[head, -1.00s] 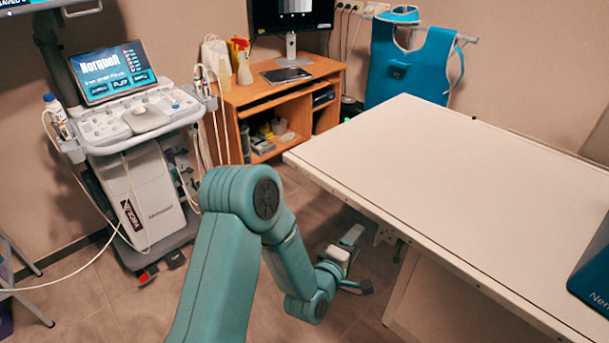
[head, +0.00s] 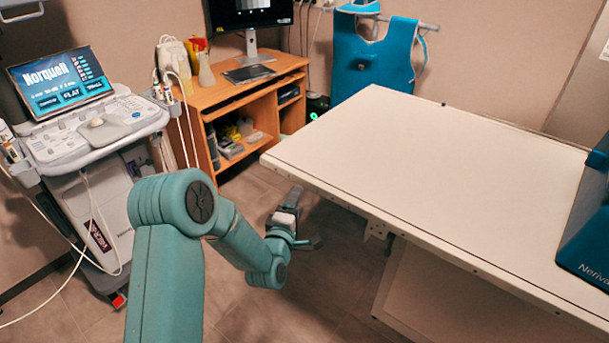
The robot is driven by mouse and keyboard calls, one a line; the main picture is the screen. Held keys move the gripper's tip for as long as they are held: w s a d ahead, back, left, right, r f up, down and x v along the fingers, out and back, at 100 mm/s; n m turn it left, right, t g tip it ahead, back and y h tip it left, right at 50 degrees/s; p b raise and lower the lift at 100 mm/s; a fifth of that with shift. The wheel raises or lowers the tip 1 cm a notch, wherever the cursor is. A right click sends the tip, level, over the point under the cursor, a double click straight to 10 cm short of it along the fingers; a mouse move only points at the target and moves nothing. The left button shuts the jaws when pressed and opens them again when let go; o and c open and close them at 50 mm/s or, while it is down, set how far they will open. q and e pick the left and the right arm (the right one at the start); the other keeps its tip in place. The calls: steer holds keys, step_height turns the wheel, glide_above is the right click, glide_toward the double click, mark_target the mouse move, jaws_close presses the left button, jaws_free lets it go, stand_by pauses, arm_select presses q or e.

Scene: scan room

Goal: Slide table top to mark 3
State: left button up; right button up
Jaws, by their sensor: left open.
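The white table top (head: 430,170) fills the right half of the head view, flat and bare over most of its surface. A small bracket (head: 376,229) shows under its near-left edge. No numbered mark can be made out. My left gripper (head: 306,221) is open and empty, low beside the table's left edge and apart from it. My right gripper is not in view.
A blue box-shaped device (head: 588,225) stands at the table's right end. An ultrasound cart (head: 95,130) is at the left. A wooden desk (head: 225,105) with a monitor and a blue apron on a stand (head: 375,60) are behind. Floor between cart and table is clear.

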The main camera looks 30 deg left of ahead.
mark_target(307, 177)
arm_select(q)
steer(key=p+x, duration=0.1)
steer(key=x, duration=1)
steer(key=shift+w+a, duration=0.15)
steer(key=shift+w, duration=0.15)
steer(key=shift+f, duration=0.1)
jaws_close()
